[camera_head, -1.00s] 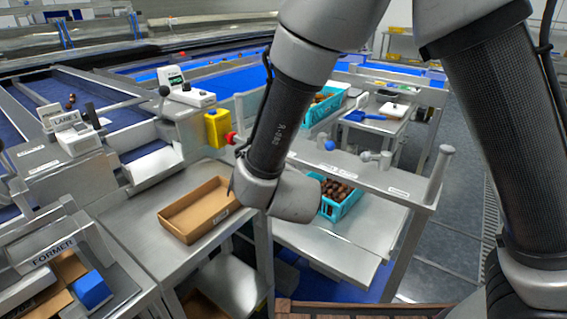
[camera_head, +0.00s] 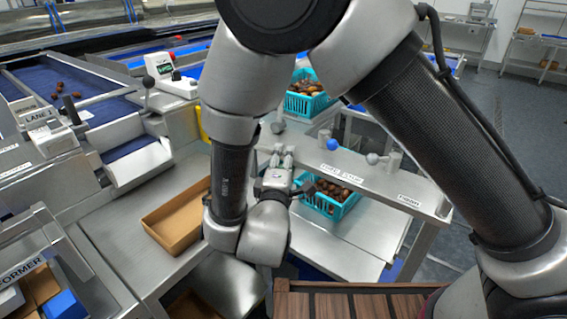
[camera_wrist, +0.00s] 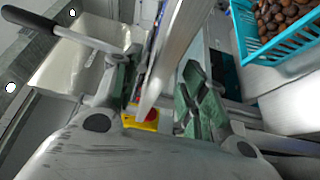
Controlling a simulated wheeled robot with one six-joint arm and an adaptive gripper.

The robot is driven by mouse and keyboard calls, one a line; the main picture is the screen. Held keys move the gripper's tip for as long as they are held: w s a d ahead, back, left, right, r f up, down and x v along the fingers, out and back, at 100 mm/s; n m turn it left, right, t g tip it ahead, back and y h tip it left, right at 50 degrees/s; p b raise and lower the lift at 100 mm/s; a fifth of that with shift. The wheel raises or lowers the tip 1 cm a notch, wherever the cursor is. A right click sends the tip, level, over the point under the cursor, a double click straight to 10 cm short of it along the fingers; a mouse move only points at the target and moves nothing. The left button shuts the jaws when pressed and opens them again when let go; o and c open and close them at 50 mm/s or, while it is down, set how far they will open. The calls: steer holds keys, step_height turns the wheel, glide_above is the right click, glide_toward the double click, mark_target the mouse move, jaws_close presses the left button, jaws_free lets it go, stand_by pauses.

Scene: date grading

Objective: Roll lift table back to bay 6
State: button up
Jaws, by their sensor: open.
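My gripper (camera_head: 278,158) is at the left end of a steel-topped frame in the head view. It is open. In the wrist view its two green-padded fingers (camera_wrist: 165,95) stand apart on either side of a pale metal bar, with no visible grip on it. The steel frame (camera_head: 345,171) has a labelled top, a blue ball knob (camera_head: 333,145) and a grey ball knob (camera_head: 372,158). I cannot tell for sure whether it is the lift table. No bay 6 mark is readable.
Teal crates of dates stand behind the frame (camera_head: 309,105) and on its lower shelf (camera_head: 329,211); one shows in the wrist view (camera_wrist: 283,45). An open cardboard box (camera_head: 172,243) lies on the left bench. Grey floor (camera_head: 505,125) is clear at right.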

steer(key=w, duration=0.6)
steer(key=shift+d, duration=0.3)
steer(key=shift+s, duration=0.1)
jaws_close()
